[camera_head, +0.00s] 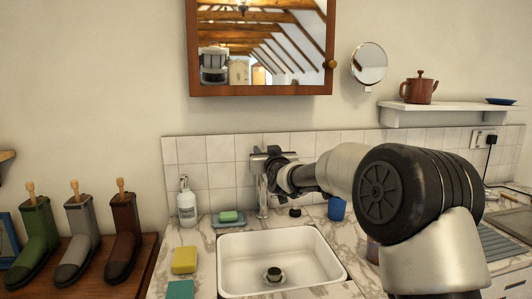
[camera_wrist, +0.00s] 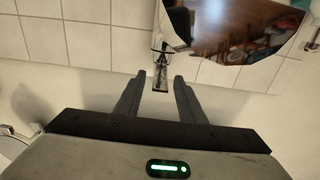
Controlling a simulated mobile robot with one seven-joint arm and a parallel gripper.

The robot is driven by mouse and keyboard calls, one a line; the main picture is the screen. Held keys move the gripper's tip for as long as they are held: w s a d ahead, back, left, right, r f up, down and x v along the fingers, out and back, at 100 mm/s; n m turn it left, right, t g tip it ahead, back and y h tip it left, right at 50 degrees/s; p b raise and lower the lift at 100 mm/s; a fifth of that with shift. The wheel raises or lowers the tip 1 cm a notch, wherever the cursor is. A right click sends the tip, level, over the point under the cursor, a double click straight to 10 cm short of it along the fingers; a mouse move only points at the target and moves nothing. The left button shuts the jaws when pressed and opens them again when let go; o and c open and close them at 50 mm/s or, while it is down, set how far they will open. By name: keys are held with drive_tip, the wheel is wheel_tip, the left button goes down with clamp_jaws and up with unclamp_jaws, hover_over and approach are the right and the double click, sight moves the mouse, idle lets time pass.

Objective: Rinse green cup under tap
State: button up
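The tap (camera_head: 262,196) stands at the back edge of the white sink (camera_head: 234,247). My gripper (camera_head: 268,157) is at the top of the tap, in front of the tiled wall. In the wrist view, my gripper (camera_wrist: 158,82) has its two fingers apart, with a narrow metal part, likely of the tap (camera_wrist: 160,86), showing between the fingertips. I cannot tell whether they touch it. No water stream shows. I see no green cup; a blue cup (camera_head: 337,209) stands on the counter right of the tap, partly beside my arm. A dark drain piece (camera_head: 273,274) sits in the sink.
A soap dispenser (camera_head: 186,203) and a dish with green soap (camera_head: 228,217) stand left of the tap. A yellow sponge (camera_head: 184,260) lies left of the sink. A mirror cabinet (camera_head: 260,90) hangs above. Boots (camera_head: 122,238) stand far left. My arm hides part of the right counter.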

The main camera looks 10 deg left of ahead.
drive_tip(key=shift+c, duration=0.2)
clamp_jaws()
drive_tip(key=r+p, duration=0.1)
drive_tip(key=p, duration=0.1)
drive_tip(key=shift+w+a+g+p, duration=0.1)
drive_tip(key=shift+g+p, duration=0.25)
drive_tip(key=shift+g, duration=0.05)
drive_tip(key=shift+f, duration=0.25)
drive_tip(key=shift+o, duration=0.2)
unclamp_jaws()
drive_tip(key=v, duration=1.7)
drive_tip(key=shift+r, duration=0.15)
